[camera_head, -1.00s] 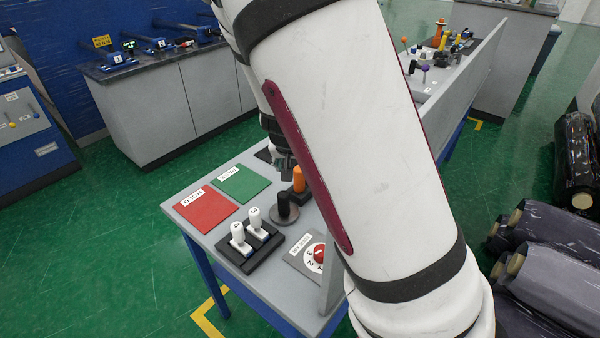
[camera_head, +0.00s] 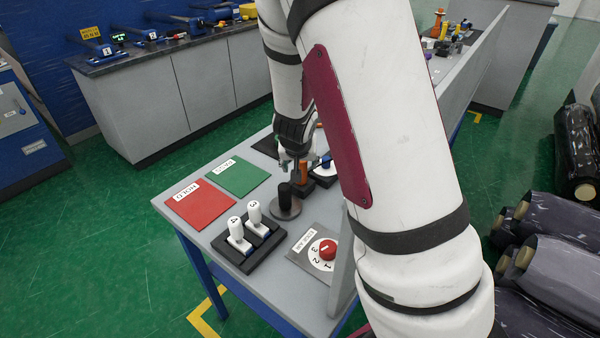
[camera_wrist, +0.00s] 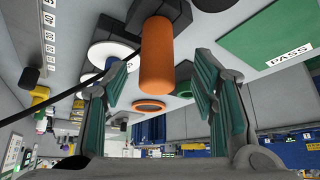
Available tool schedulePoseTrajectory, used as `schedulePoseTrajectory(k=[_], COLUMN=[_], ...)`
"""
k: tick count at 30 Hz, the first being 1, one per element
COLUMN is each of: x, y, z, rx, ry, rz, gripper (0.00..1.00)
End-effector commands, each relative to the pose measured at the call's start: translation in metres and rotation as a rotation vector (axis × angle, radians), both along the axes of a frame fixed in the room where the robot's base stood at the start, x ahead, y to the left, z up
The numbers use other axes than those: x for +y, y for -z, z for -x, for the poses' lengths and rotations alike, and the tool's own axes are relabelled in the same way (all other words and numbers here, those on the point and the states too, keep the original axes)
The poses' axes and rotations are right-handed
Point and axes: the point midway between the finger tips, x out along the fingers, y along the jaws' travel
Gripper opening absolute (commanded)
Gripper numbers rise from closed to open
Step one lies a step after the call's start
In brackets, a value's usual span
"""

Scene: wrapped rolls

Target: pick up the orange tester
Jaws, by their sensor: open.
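The orange tester (camera_head: 303,172) is an upright orange cylinder on the grey table, partly hidden behind my gripper's fingers in the head view. In the wrist view the orange tester (camera_wrist: 157,62) shows large, between my two teal-padded fingers. My gripper (camera_head: 296,160) is open and comes down at the tester from above. In the wrist view a gap shows on each side of the tester, and my gripper (camera_wrist: 162,72) does not appear to touch it.
A black handle on a grey disc (camera_head: 285,205) stands close in front of the tester. A blue-topped item on a white disc (camera_head: 325,168) is at its right. Red (camera_head: 200,205) and green (camera_head: 237,176) mats, white-handled switches (camera_head: 246,230) and a red dial (camera_head: 327,249) share the table.

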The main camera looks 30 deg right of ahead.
Motion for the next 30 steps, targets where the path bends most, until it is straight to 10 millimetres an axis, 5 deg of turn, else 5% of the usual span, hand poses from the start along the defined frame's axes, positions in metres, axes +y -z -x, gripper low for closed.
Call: schedulePoseTrajectory(k=[9,18,26,30], x=[-0.013,-0.014,-0.014,-0.014], y=[0.028,0.029,0.029,0.029], z=[-0.014,-0.015,-0.015,-0.015], rx=[0.0,0.0,0.0,-0.001], ry=[0.003,0.001,0.001,0.001], rz=[-0.001,0.0,0.0,0.0], gripper=[0.53,0.53,0.0,0.0])
